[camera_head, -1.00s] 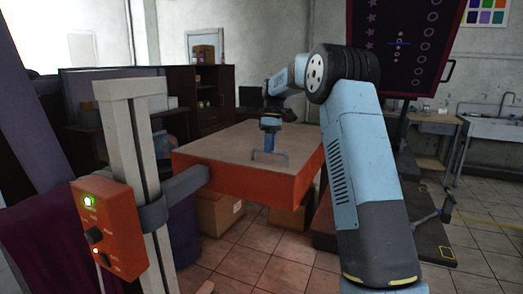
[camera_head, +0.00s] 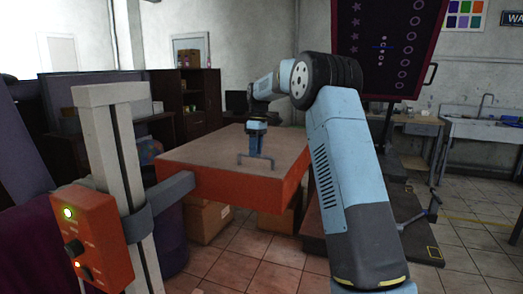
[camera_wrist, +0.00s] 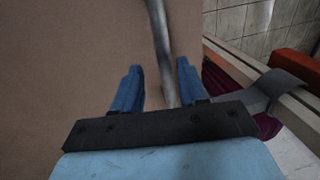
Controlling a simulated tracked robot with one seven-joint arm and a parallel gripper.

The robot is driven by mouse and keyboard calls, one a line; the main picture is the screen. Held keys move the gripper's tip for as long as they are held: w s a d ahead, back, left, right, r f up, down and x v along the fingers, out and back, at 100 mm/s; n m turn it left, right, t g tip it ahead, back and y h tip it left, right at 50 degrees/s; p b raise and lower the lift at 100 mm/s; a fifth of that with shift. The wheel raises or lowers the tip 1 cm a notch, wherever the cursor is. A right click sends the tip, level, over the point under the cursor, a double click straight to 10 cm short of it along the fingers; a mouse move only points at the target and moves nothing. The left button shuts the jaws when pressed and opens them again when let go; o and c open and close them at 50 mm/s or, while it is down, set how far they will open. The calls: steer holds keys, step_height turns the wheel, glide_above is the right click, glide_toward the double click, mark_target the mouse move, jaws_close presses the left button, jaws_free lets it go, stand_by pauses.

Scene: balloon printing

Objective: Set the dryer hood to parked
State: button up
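The dryer hood (camera_head: 225,186) is a wide orange box with a flat brown top, carried by a grey bracket on a pale upright post (camera_head: 110,150). A thin U-shaped handle (camera_head: 242,160) stands near the front edge of its top. My gripper (camera_head: 257,153) points down at the handle. In the wrist view, the two blue fingers (camera_wrist: 158,85) are apart, with the grey handle bar (camera_wrist: 160,40) running between them, closer to the right finger. No grip on the bar shows. The fingertips' exact depth at the bar is unclear.
An orange control box (camera_head: 92,235) with a lit green lamp is on the post at the left. Cardboard boxes (camera_head: 207,218) lie under the hood. A dark print screen (camera_head: 385,45) stands at the back right. Tiled floor is free at the front.

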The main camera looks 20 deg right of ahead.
steer(key=shift+a, duration=0.1)
step_height(320, 180, up, 13)
steer(key=w+d, duration=0.1)
steer(key=w, duration=0.1)
steer(key=shift+d+r, duration=0.2)
steer(key=shift+d, duration=0.1)
stand_by(0.4)
